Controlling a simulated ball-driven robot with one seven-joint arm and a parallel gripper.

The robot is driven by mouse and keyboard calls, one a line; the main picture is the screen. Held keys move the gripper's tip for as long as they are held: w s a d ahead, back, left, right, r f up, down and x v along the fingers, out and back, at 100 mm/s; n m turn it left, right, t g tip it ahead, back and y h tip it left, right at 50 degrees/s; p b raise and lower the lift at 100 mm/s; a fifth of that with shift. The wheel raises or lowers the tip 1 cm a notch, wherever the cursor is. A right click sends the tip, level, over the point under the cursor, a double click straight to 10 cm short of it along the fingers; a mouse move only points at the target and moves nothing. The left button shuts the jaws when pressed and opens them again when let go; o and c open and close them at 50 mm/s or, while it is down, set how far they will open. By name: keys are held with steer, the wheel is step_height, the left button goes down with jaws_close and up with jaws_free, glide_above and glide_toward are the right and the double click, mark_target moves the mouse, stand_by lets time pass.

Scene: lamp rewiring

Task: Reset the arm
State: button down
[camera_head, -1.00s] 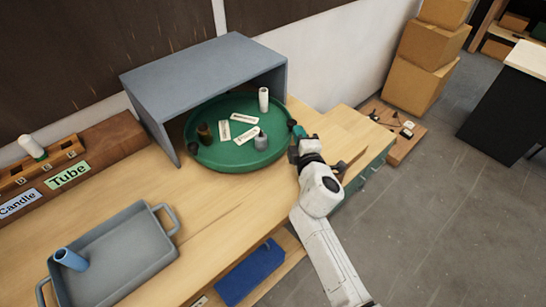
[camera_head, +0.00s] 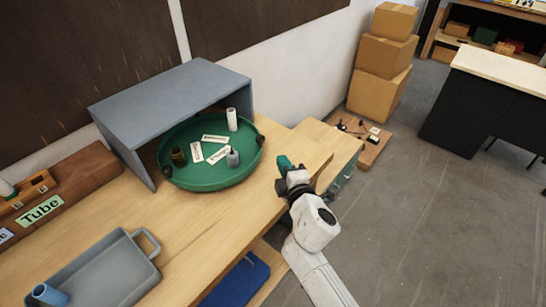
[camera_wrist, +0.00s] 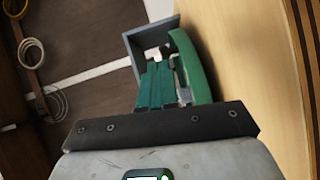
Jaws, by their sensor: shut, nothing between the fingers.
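My gripper (camera_head: 284,162) is shut and empty, with green fingers. It is held near the right edge of the wooden bench, to the right of the round green tray (camera_head: 215,184) and apart from it in the head view. In the wrist view the green fingers (camera_wrist: 157,78) lie together, with the green tray (camera_wrist: 190,65) just beyond and to their right. The tray holds a white cylinder (camera_head: 232,119), a brown cylinder (camera_head: 178,157), a grey bottle-like piece (camera_head: 233,158) and several white labels (camera_head: 214,138).
A grey open shelf (camera_head: 165,95) covers the tray's back. A grey handled pan (camera_head: 115,262) with a blue cylinder (camera_head: 50,295) and a wooden "Tube" rack (camera_head: 80,178) are at left. Cardboard boxes (camera_head: 385,55) stand beyond.

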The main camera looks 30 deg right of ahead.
steer(key=s, duration=0.1)
steer(key=s+d, duration=0.1)
steer(key=s, duration=0.2)
steer(key=shift+d+r, duration=0.2)
steer(key=shift+d, duration=0.05)
steer(key=shift+s+d, duration=0.1)
steer(key=shift+s, duration=0.1)
steer(key=s+d+f+m+g+h, duration=0.1)
steer(key=s+d+f+m+g, duration=0.3)
steer(key=s+f+m+g, duration=0.55)
steer(key=s+a+f+m+g+y, duration=0.1)
steer(key=s+a, duration=0.3)
steer(key=s, duration=0.6)
steer(key=s+a+f+m+g+y, duration=0.2)
steer(key=s+a+m+g+y, duration=0.2)
steer(key=s, duration=0.6)
steer(key=shift+s+a+g, duration=0.15)
steer(key=shift+a+g, duration=0.2)
steer(key=shift+a, duration=0.15)
